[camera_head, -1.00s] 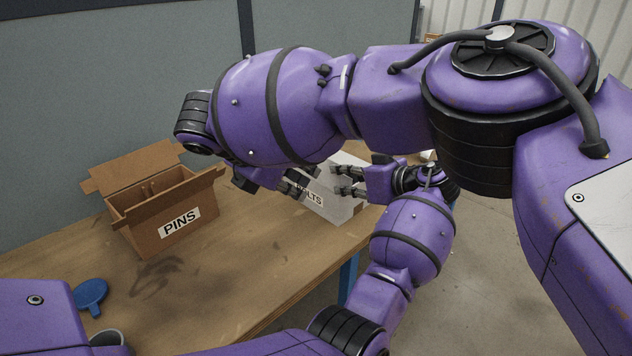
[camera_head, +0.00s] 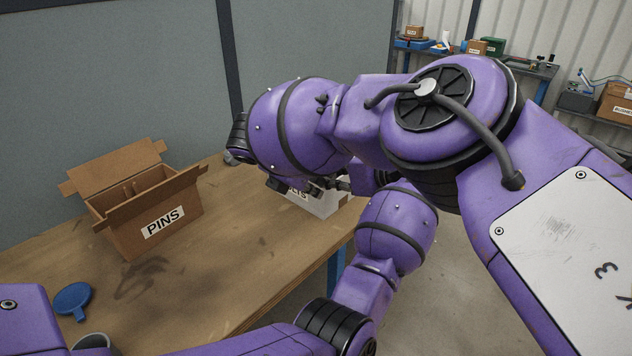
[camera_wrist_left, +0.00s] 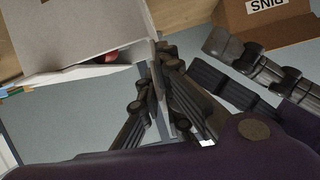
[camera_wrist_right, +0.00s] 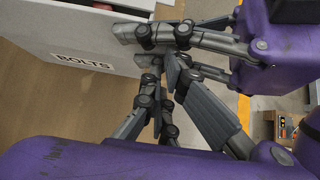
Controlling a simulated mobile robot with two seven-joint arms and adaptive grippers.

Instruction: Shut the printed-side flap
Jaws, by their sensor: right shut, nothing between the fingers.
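A white box labelled BOLTS (camera_head: 325,204) stands at the table's far right end, partly hidden by my arms. In the left wrist view the white box (camera_wrist_left: 85,28) shows an opening with something red inside and a pale flap at its edge. My right gripper (camera_head: 312,187) is shut and empty beside the box; in its wrist view its fingertips (camera_wrist_right: 158,70) are near the box corner by the BOLTS label (camera_wrist_right: 84,62). My left gripper (camera_wrist_left: 163,50) is close to the box edge; I cannot tell whether its fingers hold the edge.
A brown carton labelled PINS (camera_head: 160,228) stands open on the table (camera_head: 225,255), its flaps spread. A blue lid-like piece (camera_head: 73,298) and a grey cup (camera_head: 92,341) lie at front left. A grey panel (camera_head: 110,80) rises behind. Shelves with cartons (camera_head: 617,103) are at far right.

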